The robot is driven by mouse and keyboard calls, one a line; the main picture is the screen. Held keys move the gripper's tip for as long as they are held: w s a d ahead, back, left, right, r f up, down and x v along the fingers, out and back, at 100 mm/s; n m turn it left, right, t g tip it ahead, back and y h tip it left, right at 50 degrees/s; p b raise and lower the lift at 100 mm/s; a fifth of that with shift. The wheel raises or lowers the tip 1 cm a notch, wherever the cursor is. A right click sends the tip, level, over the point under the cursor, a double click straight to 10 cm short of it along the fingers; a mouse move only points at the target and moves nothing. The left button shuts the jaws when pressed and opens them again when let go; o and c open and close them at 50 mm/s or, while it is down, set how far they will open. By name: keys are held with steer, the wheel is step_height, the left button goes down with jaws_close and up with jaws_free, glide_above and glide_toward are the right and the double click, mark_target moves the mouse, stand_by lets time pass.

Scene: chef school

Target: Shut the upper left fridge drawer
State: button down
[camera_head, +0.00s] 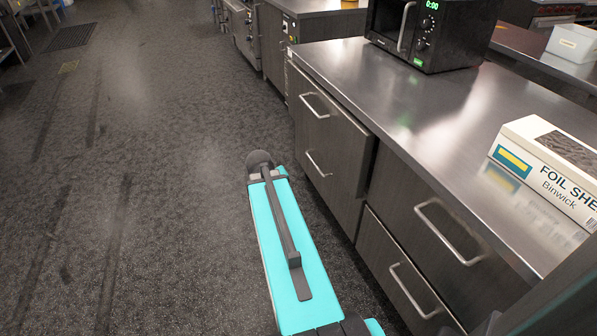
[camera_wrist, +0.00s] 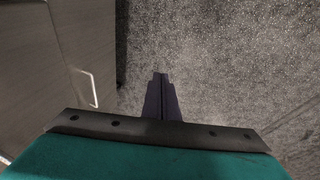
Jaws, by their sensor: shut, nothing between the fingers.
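The upper left fridge drawer (camera_head: 345,137) is in the left unit of the steel counter in the head view. Its front stands out a little from the counter, with a bar handle (camera_head: 315,106). The lower left drawer (camera_head: 330,190) is below it, with its own handle. My gripper (camera_wrist: 160,78) is shut and empty in the wrist view, pointing out over the floor. A grey drawer front with a pale handle (camera_wrist: 89,88) is to its left, apart from it; I cannot tell which drawer. In the head view my arm is left of the drawers, and the fingers cannot be made out.
Two right-hand drawers (camera_head: 437,225) are nearer me, with bar handles that stick out. A microwave (camera_head: 425,35) and a foil box (camera_head: 545,165) stand on the countertop (camera_head: 440,110). The dark floor (camera_head: 150,150) to the left is clear.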

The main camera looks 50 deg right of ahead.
steer(key=s+a+f+n+g+y, duration=0.1)
steer(key=s+a+f, duration=0.1)
steer(key=a+f, duration=0.8)
steer(key=s+a+f+n+g+y, duration=0.1)
steer(key=s+a+f+y, duration=0.1)
steer(key=a+f, duration=0.8)
steer(key=s+a+f+g, duration=0.1)
steer(key=s+a+f, duration=0.2)
steer(key=s+a, duration=0.2)
steer(key=s+a+f+n+g, duration=0.1)
steer(key=s+a+f+g, duration=0.1)
steer(key=s+a, duration=0.3)
steer(key=s+a+f+n+g, duration=0.1)
steer(key=s+a+f, duration=0.3)
steer(key=a, duration=0.5)
steer(key=shift+s+y, duration=0.3)
steer(key=shift+s, duration=0.7)
